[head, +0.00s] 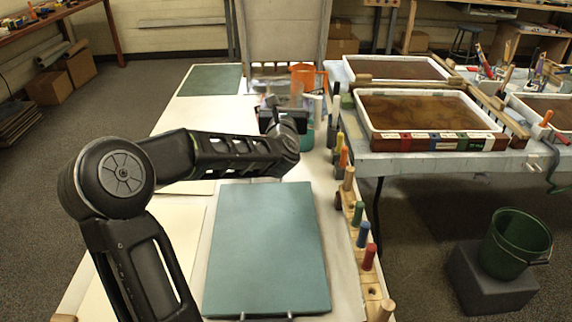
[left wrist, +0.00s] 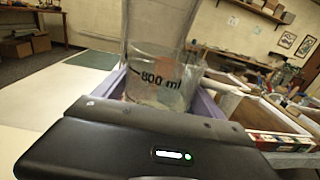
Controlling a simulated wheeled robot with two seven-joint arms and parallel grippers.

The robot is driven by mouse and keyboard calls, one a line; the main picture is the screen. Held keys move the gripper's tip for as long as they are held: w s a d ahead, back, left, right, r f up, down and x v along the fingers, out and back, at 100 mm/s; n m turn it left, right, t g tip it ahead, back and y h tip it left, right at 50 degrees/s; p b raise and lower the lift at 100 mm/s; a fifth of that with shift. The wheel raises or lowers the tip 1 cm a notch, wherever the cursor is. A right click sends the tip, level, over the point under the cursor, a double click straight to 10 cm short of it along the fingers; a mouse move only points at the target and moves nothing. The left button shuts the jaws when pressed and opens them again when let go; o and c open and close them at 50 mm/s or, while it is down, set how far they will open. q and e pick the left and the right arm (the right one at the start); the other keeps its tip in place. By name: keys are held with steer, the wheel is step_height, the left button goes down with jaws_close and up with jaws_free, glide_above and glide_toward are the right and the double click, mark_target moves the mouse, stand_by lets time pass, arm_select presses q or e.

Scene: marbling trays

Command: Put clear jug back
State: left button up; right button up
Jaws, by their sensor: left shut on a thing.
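The clear jug (left wrist: 160,50), with an "800 ml" mark, stands large in the left wrist view between the two fingers of my left gripper (left wrist: 157,92). The gripper is shut on it. The jug looks upright or nearly so; its top is cut off by the picture edge. In the head view my left gripper (head: 284,117) is at the far part of the white table, and the jug is mostly lost among the gripper and the vessels there. I cannot tell whether its base touches the table. My right gripper is not in view.
An orange vessel (head: 309,72) stands just beyond my left gripper. A rack with several coloured handles (head: 357,215) runs along the table's right edge. A teal board (head: 268,250) lies in front. Marbling trays (head: 425,112) stand on the table to the right.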

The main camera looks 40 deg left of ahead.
arm_select(q)
steer(key=shift+r, duration=0.1)
steer(key=shift+f+b, duration=0.7)
steer(key=shift+f, duration=2.45)
steer(key=shift+f, duration=0.1)
steer(key=shift+f+b, duration=0.45)
steer(key=shift+f, duration=1.3)
steer(key=shift+f, duration=0.1)
steer(key=o, duration=2)
steer(key=p+v, duration=0.2)
steer(key=v, duration=1)
steer(key=shift+s, duration=0.1)
